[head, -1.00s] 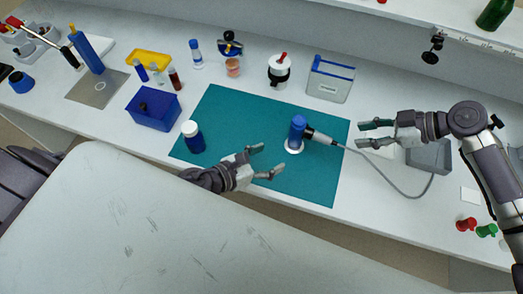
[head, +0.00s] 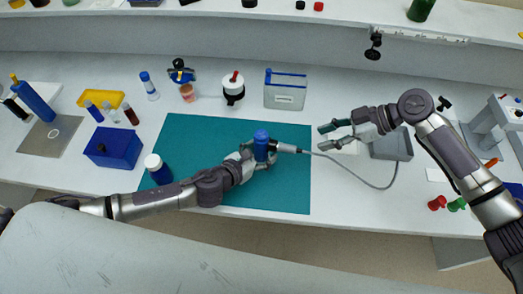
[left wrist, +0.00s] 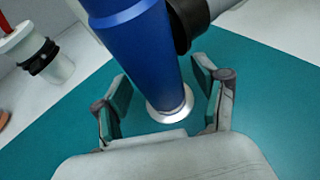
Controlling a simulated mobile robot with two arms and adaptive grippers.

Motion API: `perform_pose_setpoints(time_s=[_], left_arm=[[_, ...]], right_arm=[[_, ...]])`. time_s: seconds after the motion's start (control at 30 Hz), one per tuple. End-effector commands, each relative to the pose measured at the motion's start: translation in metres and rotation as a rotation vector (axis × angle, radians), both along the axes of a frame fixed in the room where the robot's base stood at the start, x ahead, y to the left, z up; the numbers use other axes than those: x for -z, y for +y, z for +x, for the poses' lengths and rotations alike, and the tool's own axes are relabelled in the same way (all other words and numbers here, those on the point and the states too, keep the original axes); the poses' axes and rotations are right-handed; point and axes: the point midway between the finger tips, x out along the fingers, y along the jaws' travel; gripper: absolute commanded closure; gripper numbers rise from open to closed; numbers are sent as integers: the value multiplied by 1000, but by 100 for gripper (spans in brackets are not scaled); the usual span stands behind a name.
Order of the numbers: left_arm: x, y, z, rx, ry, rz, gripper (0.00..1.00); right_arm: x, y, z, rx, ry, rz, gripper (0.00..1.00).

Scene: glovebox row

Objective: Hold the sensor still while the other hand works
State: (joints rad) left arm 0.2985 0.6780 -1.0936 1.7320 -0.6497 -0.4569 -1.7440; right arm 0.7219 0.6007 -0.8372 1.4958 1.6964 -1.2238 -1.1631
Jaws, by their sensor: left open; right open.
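The sensor is a blue cylinder (head: 261,141) on the teal mat (head: 190,128), with a grey connector (head: 287,148) and cable leaving its right side. In the left wrist view the blue body (left wrist: 140,50) stands on a round white base (left wrist: 170,105). My left gripper (head: 259,160) is at the sensor. In the left wrist view its open fingers (left wrist: 165,100) lie on either side of the body, with a gap visible at each side. My right gripper (head: 325,136) is open and empty, to the right of the connector above the bench.
A white-capped blue bottle (head: 158,169) stands at the mat's left edge, near my left arm. A blue box (head: 112,148) is further left. A grey box (head: 392,144) is on the right, with the cable (head: 360,180) looping before it. The mat's back part is clear.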

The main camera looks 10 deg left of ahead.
Motion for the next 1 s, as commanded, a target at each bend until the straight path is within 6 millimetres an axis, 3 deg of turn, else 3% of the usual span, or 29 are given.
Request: perform_pose_setpoints(time_s=[0.37,0.8,1.0], left_arm=[[3,-3,5,0,1,0,28],[3,-3,5,0,1,0,98],[3,-3,5,0,1,0,100]], right_arm=[[0,0,0,0,0,0,58],[0,0,0,0,0,0,58],[0,0,0,0,0,0,58]])
